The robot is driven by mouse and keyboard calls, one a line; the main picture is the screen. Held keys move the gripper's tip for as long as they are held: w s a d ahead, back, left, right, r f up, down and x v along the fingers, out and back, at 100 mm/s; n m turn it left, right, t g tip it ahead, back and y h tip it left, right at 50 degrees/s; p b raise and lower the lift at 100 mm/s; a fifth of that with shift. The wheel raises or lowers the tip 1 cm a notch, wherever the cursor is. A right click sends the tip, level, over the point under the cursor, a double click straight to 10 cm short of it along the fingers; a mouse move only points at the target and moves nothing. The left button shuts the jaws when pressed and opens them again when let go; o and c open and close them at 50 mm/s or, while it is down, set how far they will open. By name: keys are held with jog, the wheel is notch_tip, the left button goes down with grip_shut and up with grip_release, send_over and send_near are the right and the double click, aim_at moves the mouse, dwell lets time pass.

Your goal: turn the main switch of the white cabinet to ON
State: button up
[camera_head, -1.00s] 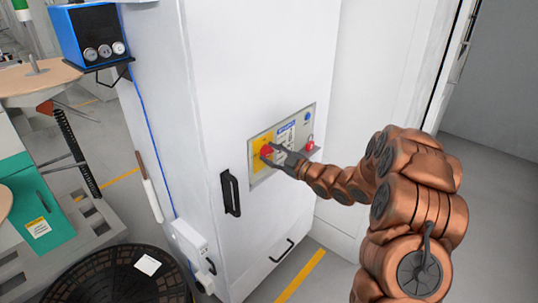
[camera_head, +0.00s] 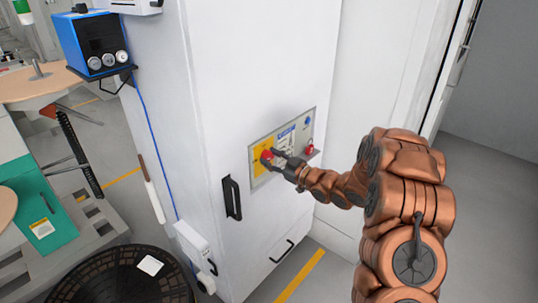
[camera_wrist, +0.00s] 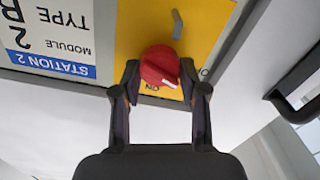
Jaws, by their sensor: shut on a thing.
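The white cabinet (camera_head: 265,60) stands in the middle of the head view, with a grey control panel (camera_head: 259,180) on its front. The main switch, a red round knob (camera_head: 266,156) on a yellow plate, is at the panel's left. In the wrist view the same red knob (camera_wrist: 160,64) sits between my fingertips, and the picture is upside down. A pale mark on the knob points to the lower right. An ON label (camera_wrist: 153,87) shows just below the knob. My gripper (camera_head: 273,157) is shut on the knob; it also shows in the wrist view (camera_wrist: 159,74).
A black handle (camera_head: 231,196) is left of and below the panel. A red padlock-like part (camera_head: 310,146) and a blue button (camera_head: 307,121) are at the panel's right. A blue box with gauges (camera_head: 92,42) juts out at the left.

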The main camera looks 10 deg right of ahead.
jog(key=m+p, duration=0.2)
jog(key=m, duration=0.1)
jog(key=shift+s+f, duration=0.1)
jog(key=m+p, duration=0.3)
jog(key=m, duration=0.1)
jog(key=shift+p, duration=0.3)
jog(key=m+p, duration=0.1)
jog(key=m, duration=0.2)
jog(key=shift+p, duration=0.4)
jog(key=shift+f+m+p, duration=0.15)
jog(key=shift+m+p, duration=0.8)
jog(key=shift+m, duration=0.75)
jog(key=o, duration=1.1)
jog(key=shift+o, duration=0.2)
jog(key=shift+d, duration=0.1)
jog(key=shift+d, duration=0.1)
